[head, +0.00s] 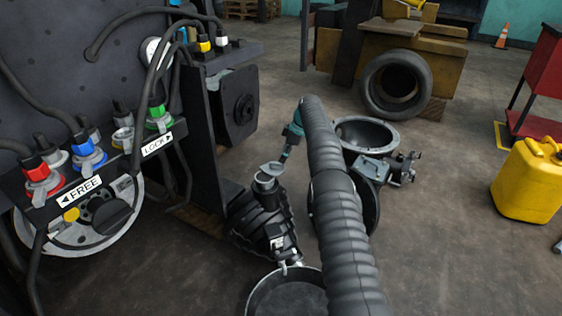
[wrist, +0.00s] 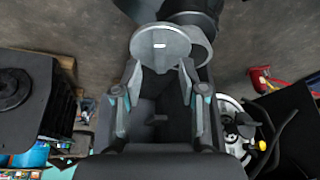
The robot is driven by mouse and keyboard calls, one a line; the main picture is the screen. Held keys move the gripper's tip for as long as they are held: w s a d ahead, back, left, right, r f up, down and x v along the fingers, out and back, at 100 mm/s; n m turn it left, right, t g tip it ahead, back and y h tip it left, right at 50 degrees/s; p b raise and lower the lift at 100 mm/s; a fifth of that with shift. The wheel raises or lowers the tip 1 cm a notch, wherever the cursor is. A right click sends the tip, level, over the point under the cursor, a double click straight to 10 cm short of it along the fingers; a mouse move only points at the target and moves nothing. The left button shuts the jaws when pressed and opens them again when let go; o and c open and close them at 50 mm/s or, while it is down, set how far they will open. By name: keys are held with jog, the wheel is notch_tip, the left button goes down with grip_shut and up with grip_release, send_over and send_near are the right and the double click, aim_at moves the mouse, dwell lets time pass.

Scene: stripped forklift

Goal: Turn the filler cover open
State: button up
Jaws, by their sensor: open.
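The filler cover is a pale grey round lid (head: 272,168) just above a short filler neck (head: 265,186) on a dark ribbed body. In the wrist view the cover (wrist: 160,46) is a grey disc with a small white mark, straight ahead of the fingers. A second pale round edge (wrist: 203,48) shows behind it to the right. My gripper (wrist: 160,70) is open, with one fingertip on each side of the cover's near edge. I cannot tell whether they touch it. In the head view my gripper (head: 284,152) comes down from behind my arm, which hides part of it.
A panel with coloured connectors (head: 88,155) and FREE and LOCK labels stands at left. A grey bowl-shaped part (head: 365,133) stands right of my arm, and a dark round pan (head: 288,296) lies in front. A yellow can (head: 527,182) stands on open floor at right.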

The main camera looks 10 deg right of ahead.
jog(key=shift+v, duration=1.6)
